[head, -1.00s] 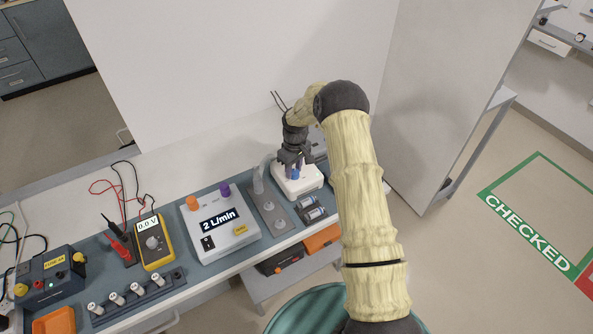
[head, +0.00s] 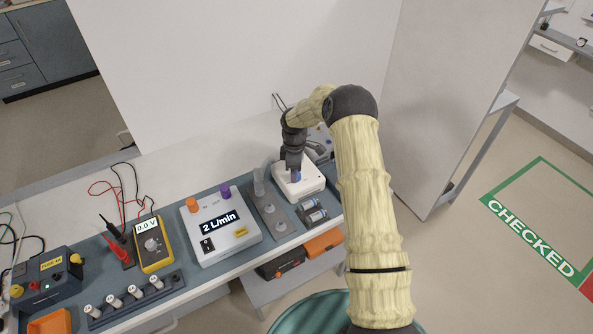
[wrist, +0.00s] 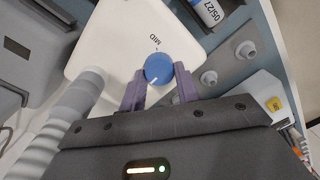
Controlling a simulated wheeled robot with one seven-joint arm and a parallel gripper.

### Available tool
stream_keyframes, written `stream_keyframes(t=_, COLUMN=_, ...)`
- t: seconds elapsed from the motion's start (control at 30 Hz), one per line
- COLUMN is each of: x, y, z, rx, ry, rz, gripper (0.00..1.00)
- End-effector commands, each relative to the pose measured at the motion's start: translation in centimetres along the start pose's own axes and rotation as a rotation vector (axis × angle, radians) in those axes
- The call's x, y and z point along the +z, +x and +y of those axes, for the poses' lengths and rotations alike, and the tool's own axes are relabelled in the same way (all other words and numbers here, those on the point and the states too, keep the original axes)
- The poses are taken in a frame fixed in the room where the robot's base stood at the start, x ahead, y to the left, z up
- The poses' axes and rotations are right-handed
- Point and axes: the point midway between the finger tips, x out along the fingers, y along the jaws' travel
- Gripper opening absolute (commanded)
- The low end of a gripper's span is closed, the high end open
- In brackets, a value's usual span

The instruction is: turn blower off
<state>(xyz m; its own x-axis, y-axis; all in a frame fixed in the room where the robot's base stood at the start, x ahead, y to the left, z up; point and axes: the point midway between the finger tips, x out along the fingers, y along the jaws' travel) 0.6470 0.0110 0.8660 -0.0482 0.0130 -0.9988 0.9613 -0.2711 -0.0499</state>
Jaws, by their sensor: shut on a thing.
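The blower is a white box (head: 313,188) at the right end of the bench in the head view; its top also fills the upper middle of the wrist view (wrist: 112,40). Its blue knob (wrist: 158,66) has a white pointer mark on the lower-left side of its face in the wrist view. The word MID is printed above the knob there; no other setting label is readable. My gripper (wrist: 158,78) is shut on the knob, with a purple-grey finger on each side. In the head view my gripper (head: 295,172) points down onto the box, partly covering the knob.
A grey ribbed hose (wrist: 78,110) runs beside the box in the wrist view. A white flow unit (head: 222,228) reading 2 L/min, a yellow multimeter (head: 152,243) and a fuse rack (head: 137,297) stand to the left. A pale partition (head: 440,90) rises at right.

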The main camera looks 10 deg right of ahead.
Motion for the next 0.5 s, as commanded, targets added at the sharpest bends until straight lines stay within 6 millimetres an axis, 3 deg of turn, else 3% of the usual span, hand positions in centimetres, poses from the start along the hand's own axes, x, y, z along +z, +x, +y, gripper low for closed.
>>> stream_keyframes(t=0.03, x=0.79, y=0.10, z=0.26, rx=0.003, ry=-0.001, rz=-0.010, gripper=0.09)
stream_keyframes(t=0.43, x=0.67, y=-0.02, z=0.39, rx=0.009, ry=-0.011, rz=-0.010, gripper=0.09)
stream_keyframes(t=0.47, x=0.67, y=-0.03, z=0.41, rx=0.009, ry=-0.011, rz=-0.010, gripper=0.34)
stream_keyframes(t=0.5, x=0.65, y=-0.04, z=0.41, rx=0.009, ry=-0.011, rz=-0.010, gripper=0.42)
